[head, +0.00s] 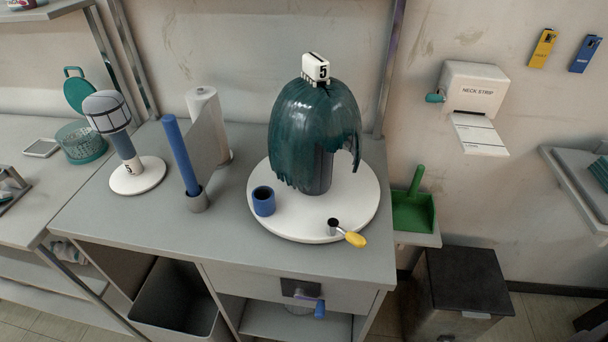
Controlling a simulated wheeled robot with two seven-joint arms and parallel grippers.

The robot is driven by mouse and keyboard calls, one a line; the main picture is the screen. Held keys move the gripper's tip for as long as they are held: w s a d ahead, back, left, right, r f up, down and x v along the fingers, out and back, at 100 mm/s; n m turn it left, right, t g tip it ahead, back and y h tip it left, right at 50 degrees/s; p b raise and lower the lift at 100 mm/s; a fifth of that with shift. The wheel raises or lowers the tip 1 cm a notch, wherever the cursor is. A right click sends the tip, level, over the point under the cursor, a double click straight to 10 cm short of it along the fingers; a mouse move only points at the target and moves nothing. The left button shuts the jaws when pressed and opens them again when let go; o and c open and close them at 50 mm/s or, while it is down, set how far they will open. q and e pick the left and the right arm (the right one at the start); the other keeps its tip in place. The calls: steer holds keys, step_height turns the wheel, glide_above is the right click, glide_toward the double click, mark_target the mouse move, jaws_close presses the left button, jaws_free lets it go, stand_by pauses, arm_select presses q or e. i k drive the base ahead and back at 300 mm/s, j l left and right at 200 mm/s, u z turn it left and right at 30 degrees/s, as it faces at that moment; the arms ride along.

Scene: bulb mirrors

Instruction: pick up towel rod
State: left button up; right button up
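A long blue rod (180,155), which looks like the towel rod, stands slightly tilted with its lower end in a short grey cylindrical holder (197,200) on the counter. A thin grey panel (208,143) stands just behind and to the right of it. A white roll (203,108), which looks like paper towel, stands upright behind that panel, partly hidden by it. Neither of my grippers shows in the head view.
Right of the rod, a round white turntable (290,222) bears a dark green wig (312,125), a blue cup (263,201) and a yellow-handled crank (353,239). The counter front (150,225) is clear.

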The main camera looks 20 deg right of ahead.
mark_target(170, 124)
steer(key=i+z, duration=0.45)
steer(key=i+j+z, duration=0.15)
steer(key=z, duration=0.3)
